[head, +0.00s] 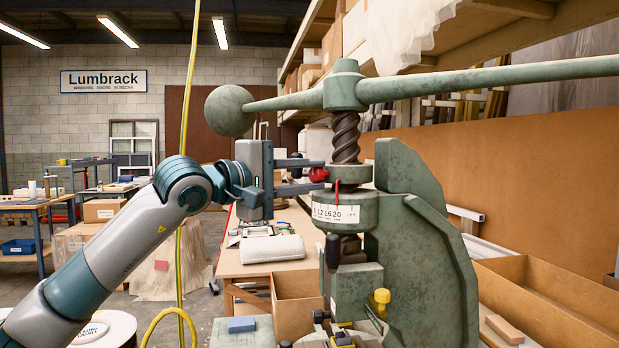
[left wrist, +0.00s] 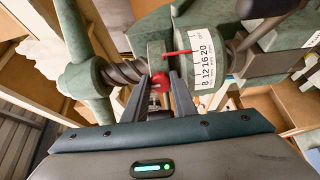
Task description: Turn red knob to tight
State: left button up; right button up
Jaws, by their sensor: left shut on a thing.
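The red knob (head: 318,174) sits on the side of the green collar (head: 346,172) around the press's screw. My left gripper (head: 316,177) comes in from the left and is shut on the red knob. In the left wrist view the red knob (left wrist: 160,82) shows between the two fingertips (left wrist: 160,84). A red pointer (head: 337,190) stands above a white number scale (head: 336,213) on the dial below the collar. The scale also shows in the left wrist view (left wrist: 205,62). My right gripper is not in view.
The green fly press (head: 420,230) fills the right side, with its long bar (head: 490,78) and ball weight (head: 229,110) overhead. A yellow knob (head: 382,296) is lower down. A workbench (head: 272,262) lies behind.

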pick_arm(q)
jog(key=shift+f, duration=0.1)
jog(key=o, duration=1)
jog(key=shift+s, duration=0.1)
jog(key=shift+s+a, duration=0.1)
jog(key=shift+a, duration=0.05)
jog(key=shift+s+a, duration=0.2)
jog(key=shift+a, duration=0.1)
jog(key=b+v, duration=0.3)
jog(key=v, duration=1.3)
jog(key=shift+a, duration=0.1)
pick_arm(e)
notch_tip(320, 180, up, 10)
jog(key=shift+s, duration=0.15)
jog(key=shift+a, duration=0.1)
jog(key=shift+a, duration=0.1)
